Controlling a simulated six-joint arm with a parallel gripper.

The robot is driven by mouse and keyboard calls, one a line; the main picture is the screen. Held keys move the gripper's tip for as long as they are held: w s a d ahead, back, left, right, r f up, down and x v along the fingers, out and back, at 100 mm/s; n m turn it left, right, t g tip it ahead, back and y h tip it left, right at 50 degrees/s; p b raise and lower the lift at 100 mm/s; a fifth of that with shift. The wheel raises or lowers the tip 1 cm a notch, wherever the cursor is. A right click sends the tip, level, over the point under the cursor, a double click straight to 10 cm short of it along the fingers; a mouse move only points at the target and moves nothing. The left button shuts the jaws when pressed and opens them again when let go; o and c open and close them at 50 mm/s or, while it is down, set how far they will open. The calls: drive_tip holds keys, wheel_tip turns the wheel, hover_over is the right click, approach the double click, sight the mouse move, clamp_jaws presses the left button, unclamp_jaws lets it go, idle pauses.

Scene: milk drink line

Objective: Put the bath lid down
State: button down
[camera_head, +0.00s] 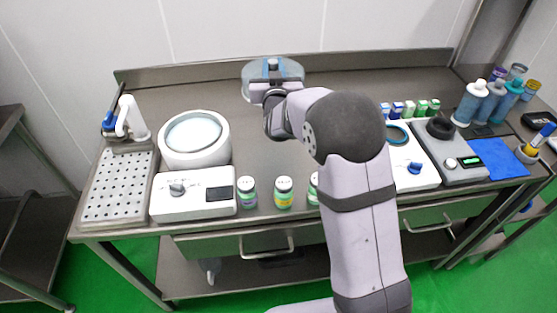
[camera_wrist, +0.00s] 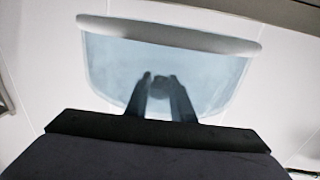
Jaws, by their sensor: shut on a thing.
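The bath lid (camera_head: 292,72) is a translucent, bluish round disc with a dark knob on top. My gripper (camera_head: 272,68) is shut on the knob and holds the lid at the back middle of the table. In the wrist view my gripper (camera_wrist: 161,88) shows two dark fingers on the knob, and the lid (camera_wrist: 110,65) fills the area behind them. I cannot tell how high the lid is above the tabletop. The bath (camera_head: 219,143) is a white round tub at the left, uncovered, with pale liquid inside and a control box in front.
A perforated drain tray (camera_head: 112,197) stands left of the bath. The back middle of the table (camera_head: 228,97) is clear.

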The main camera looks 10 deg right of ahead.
drive_tip(key=d+f+m+h+b, duration=0.15)
drive_tip(key=d+b, duration=0.35)
drive_tip(key=d, duration=1.7)
drive_tip(key=s+a+n+g+y, duration=0.1)
drive_tip(key=a+n+y, duration=0.2)
drive_tip(key=a+y, duration=0.2)
drive_tip(key=s+a+n+g+y, duration=0.2)
drive_tip(key=a+n+y, duration=0.2)
drive_tip(key=a+y, duration=0.1)
drive_tip(key=s+a+f+n+g+y, duration=0.1)
drive_tip(key=s+a+n+y, duration=0.1)
drive_tip(key=a+y, duration=0.3)
drive_tip(key=shift+a+f+n+g, duration=0.1)
drive_tip(key=shift+a+n+g, duration=0.3)
drive_tip(key=shift+a+n, duration=0.55)
drive_tip(key=s+a+f+n+g+y, duration=0.2)
drive_tip(key=s+a+n+g+y, duration=0.2)
drive_tip(key=s+a, duration=0.15)
wheel_tip(320, 180, down, 9)
drive_tip(key=s+g, duration=0.1)
drive_tip(key=shift+f+p, duration=0.15)
drive_tip(key=shift+p, duration=0.3)
drive_tip(key=shift+s+d+f, duration=0.1)
